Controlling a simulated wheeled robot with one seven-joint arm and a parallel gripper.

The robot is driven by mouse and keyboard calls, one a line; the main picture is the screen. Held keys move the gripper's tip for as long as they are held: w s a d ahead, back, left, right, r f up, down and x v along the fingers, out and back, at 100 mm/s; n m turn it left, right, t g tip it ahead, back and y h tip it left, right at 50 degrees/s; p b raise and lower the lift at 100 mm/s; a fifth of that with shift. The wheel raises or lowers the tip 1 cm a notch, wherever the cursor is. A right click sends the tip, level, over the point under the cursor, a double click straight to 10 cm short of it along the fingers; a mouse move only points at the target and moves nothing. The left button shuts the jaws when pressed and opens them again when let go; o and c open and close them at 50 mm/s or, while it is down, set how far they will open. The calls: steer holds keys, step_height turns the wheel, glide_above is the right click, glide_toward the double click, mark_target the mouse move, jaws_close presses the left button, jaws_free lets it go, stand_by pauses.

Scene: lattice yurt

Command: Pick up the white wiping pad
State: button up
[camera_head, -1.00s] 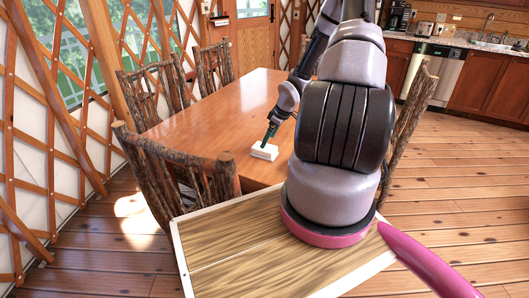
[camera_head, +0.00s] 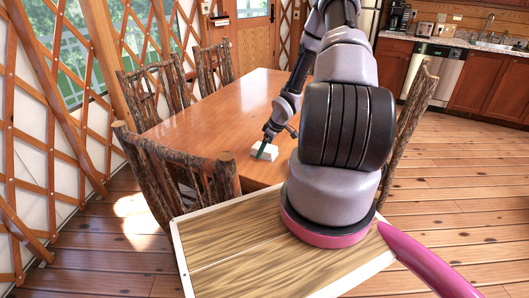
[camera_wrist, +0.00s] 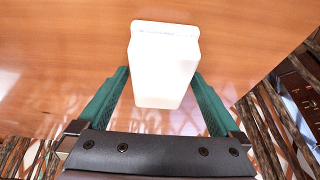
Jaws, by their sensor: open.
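The white wiping pad (camera_head: 268,152) is a small white block on the wooden table, near its front edge in the head view. In the wrist view the pad (camera_wrist: 163,62) lies between the two green fingers of my gripper (camera_wrist: 160,74). The fingers stand apart on either side of its near part, and its far end reaches past their tips. My gripper (camera_head: 262,149) is right at the pad in the head view, with a green finger in front of it. I cannot tell whether either finger touches the pad.
The glossy table (camera_head: 215,122) is otherwise clear. A rustic branch chair (camera_head: 180,172) stands at its near left, with others along the left side (camera_head: 155,90) and at the right (camera_head: 418,100). Kitchen cabinets (camera_head: 485,85) stand far right.

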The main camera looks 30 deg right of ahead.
steer(key=shift+f, duration=0.25)
steer(key=c, duration=1.3)
step_height(320, 180, up, 11)
steer(key=shift+f, duration=0.2)
steer(key=shift+c, duration=0.2)
